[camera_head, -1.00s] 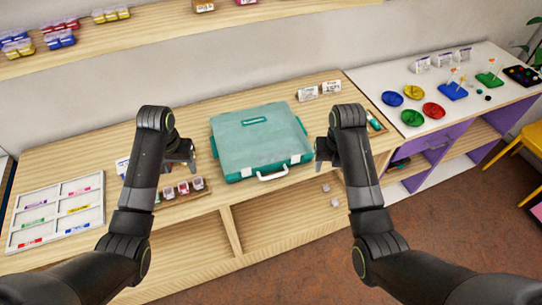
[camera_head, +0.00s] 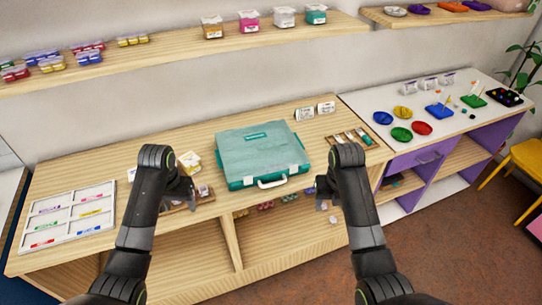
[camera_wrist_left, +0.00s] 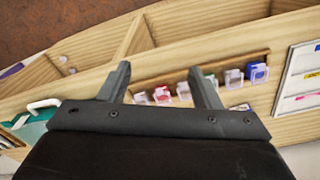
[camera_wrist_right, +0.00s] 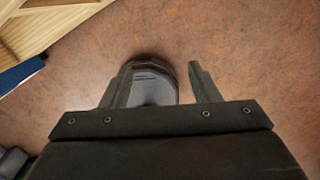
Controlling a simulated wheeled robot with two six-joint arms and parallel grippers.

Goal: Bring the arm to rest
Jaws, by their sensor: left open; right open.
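My left gripper (camera_head: 188,190) hangs at the front edge of the wooden counter, left of the teal case, by a small wooden rack. My right gripper (camera_head: 325,188) hangs just right of the teal case's front corner, at the counter's front edge. In the right wrist view its fingers (camera_wrist_right: 162,80) are apart over the brown floor, holding nothing. Both arms are bent, reaching forward from the bottom of the head view.
The closed teal case (camera_head: 262,150) lies on the counter between both grippers, handle (camera_head: 272,183) forward. A white sectioned tray (camera_head: 68,215) lies left. A wooden tray (camera_head: 352,138) with small items lies right of the case. A shelf (camera_head: 175,50) runs above. Brown floor (camera_head: 430,245) is open at right.

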